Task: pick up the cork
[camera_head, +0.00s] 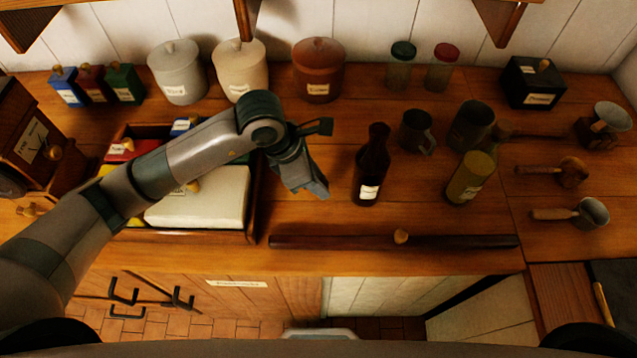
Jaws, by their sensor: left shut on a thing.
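My left gripper (316,191) is above the counter, to the left of the dark bottle (371,168), with its fingers pointing down and to the right. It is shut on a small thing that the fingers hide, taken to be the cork. I make out no cork standing clear on the counter. The dark bottle stands upright with a white label, and its neck top looks dark. The gripper is apart from the bottle. My right gripper is not in view.
A crate (252,213) with packets and a white block is under my left arm. Canisters (319,70) line the back.

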